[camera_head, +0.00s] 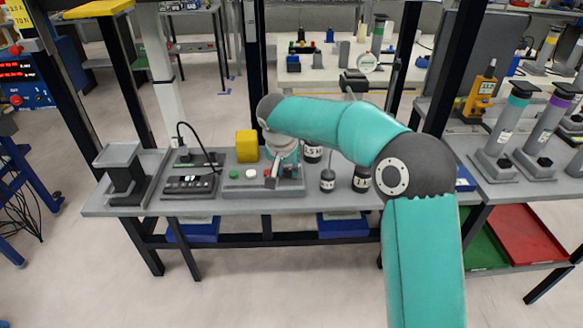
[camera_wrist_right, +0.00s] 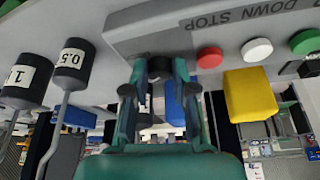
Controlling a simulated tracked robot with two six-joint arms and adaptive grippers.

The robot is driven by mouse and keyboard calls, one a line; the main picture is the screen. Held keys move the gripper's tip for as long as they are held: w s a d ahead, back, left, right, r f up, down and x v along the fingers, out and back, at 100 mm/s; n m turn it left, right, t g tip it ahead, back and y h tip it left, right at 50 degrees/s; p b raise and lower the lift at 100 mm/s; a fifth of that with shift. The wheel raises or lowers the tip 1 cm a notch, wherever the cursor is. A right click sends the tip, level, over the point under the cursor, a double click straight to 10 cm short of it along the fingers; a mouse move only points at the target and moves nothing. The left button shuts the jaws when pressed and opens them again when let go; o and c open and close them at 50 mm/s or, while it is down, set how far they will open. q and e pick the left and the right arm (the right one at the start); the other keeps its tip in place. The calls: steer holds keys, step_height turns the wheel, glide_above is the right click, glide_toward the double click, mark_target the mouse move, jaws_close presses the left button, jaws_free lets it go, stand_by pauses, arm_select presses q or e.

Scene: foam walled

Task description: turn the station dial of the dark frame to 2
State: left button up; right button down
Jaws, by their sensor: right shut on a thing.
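The grey control box (camera_head: 240,187) with green, white and red buttons sits near the front edge of the bench. It also shows in the right wrist view (camera_wrist_right: 135,35), with the printed words DOWN and STOP. My right gripper (camera_head: 278,175) is down at the right end of this box, beside the red button (camera_wrist_right: 209,57). In the right wrist view the gripper (camera_wrist_right: 160,72) is shut on a small dark knob (camera_wrist_right: 159,65), which appears to be the dial. The fingers hide most of it, and its scale and setting cannot be read. My left gripper is not in view.
A yellow block (camera_head: 246,146) stands behind the box. Dark labelled weights (camera_head: 327,180) stand close to the right. Dark posts (camera_head: 254,70) rise behind the bench.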

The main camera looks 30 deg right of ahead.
steer(key=c, duration=0.9)
jaws_free()
steer(key=shift+d, duration=0.2)
steer(key=shift+c, duration=0.2)
steer(key=shift+a, duration=0.1)
steer(key=v, duration=1.2)
steer(key=shift+f, duration=0.1)
